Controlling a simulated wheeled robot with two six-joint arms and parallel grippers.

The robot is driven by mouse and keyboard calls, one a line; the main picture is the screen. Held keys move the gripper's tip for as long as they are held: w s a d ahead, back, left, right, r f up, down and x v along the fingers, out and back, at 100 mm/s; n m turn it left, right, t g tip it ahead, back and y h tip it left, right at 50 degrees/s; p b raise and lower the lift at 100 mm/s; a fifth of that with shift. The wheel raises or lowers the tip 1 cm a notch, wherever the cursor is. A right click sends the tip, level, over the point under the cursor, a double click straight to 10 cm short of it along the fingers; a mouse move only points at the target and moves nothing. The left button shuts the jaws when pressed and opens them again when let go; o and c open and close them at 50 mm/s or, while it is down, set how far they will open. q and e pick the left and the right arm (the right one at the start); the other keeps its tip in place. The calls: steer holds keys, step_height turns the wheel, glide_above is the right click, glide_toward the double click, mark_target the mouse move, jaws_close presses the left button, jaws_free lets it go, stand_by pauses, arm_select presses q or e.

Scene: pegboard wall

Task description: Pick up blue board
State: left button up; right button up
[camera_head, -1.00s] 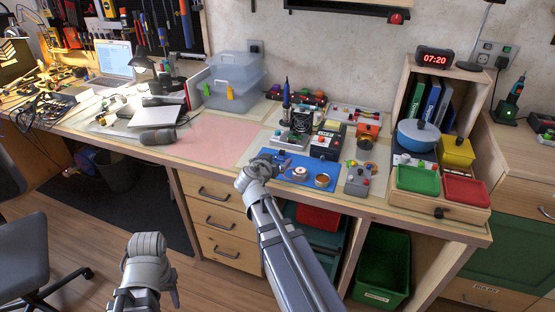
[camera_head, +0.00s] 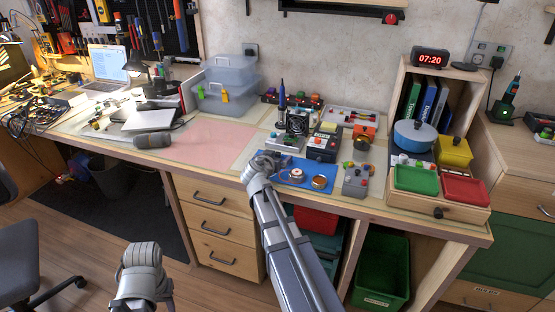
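The blue board (camera_head: 312,169) lies flat on the workbench near its front edge, with round copper-coloured and white items on it. My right gripper (camera_head: 268,161) is at the left part of the board, and my arm hides that end. The fingers are too small and covered to tell whether they are open, or whether they touch the board. My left arm (camera_head: 140,275) is low in front of the drawers, away from the bench, and its fingertips cannot be made out.
A grey box with knobs (camera_head: 357,180) stands just right of the board. Behind it are a black device (camera_head: 323,145) and a soldering station (camera_head: 298,124). A pink mat (camera_head: 215,142) leaves free room at left. Red (camera_head: 465,189) and green trays (camera_head: 416,180) are at right.

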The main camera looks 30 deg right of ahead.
steer(key=c, duration=1.2)
steer(key=shift+r, duration=0.1)
step_height(320, 180, up, 10)
steer(key=p, duration=1)
step_height(320, 180, up, 13)
steer(key=p, duration=1.3)
